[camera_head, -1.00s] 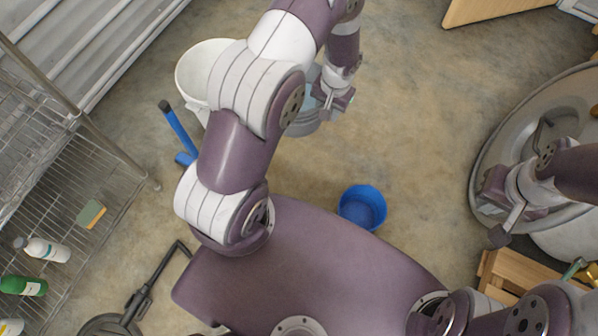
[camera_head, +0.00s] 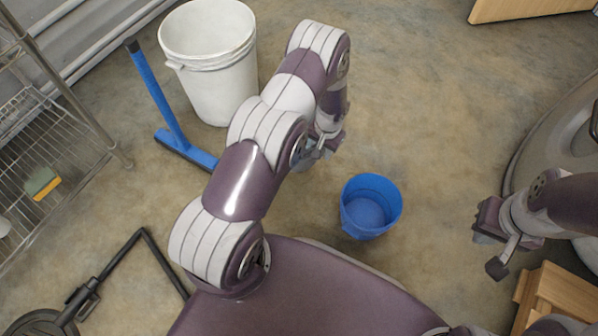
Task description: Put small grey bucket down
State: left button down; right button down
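The small grey bucket cannot be made out clearly now; my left arm covers the place around its gripper. My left gripper (camera_head: 318,150) is in the upper middle, low beyond the forearm and mostly hidden by it. A small pale grey-blue patch shows at its fingers, but I cannot tell if it is part of the bucket. Whether the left gripper is open or shut does not show. My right gripper (camera_head: 492,243) is at the right, with its fingers apart and nothing between them.
A blue bucket (camera_head: 370,206) stands on the concrete floor in the middle. A large white bucket (camera_head: 212,62) and a blue squeegee (camera_head: 160,98) are at upper left. A wire shelf (camera_head: 52,150) is at left, a wooden stool (camera_head: 556,296) at lower right. Floor right of the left gripper is clear.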

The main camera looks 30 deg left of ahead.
pick_arm(q)
notch_tip(320, 180, down, 10)
jog(key=b, duration=0.6)
jog(key=shift+r, duration=0.15)
jog(key=c, duration=1)
grip_release()
jog(key=shift+f, duration=0.2)
jog(key=shift+c, duration=0.2)
jog(key=o, duration=0.4)
jog(key=shift+c, duration=0.2)
